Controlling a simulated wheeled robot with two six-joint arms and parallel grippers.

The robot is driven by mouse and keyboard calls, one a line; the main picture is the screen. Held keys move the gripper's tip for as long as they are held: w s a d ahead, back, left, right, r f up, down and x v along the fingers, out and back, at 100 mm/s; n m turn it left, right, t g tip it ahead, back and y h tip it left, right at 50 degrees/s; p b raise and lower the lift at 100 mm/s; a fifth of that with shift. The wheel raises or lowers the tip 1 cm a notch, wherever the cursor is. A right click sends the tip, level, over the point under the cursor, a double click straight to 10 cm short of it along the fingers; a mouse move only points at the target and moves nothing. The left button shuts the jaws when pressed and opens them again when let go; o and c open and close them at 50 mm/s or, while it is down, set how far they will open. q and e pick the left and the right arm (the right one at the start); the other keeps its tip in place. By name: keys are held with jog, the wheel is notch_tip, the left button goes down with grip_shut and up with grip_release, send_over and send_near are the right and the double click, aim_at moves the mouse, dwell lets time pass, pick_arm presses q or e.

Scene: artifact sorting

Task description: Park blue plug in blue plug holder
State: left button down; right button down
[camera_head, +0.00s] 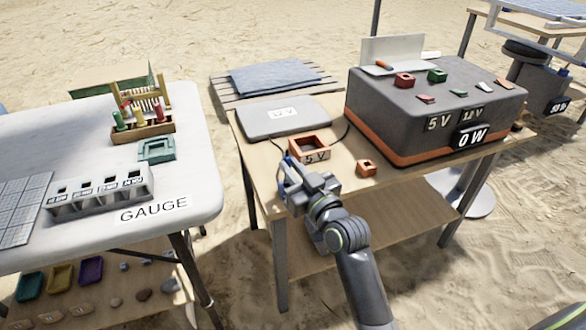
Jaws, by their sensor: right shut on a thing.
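My right gripper (290,170) is over the near left part of the wooden table, left of the orange square frame marked 5 V. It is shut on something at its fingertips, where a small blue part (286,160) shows. This looks like the blue plug, but the fingers hide most of it. I cannot make out a blue plug holder; the gripper may cover it. My left gripper is out of view.
On the wooden table (262,148) are the 5 V frame (324,145), a small orange block (366,168), a grey 12 V pad (262,122) and a large dark box (425,125) marked 0 W. A dark cable lies between pad and box. The white GAUGE table (190,180) stands left, across a gap.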

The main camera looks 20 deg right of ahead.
jog(key=shift+f+b, duration=1.5)
jog(key=shift+f, duration=0.3)
jog(key=c, duration=1.3)
grip_release()
jog(key=shift+c, duration=0.2)
jog(key=b+v, duration=0.1)
jog(key=v, duration=1.6)
jog(key=shift+s, duration=0.2)
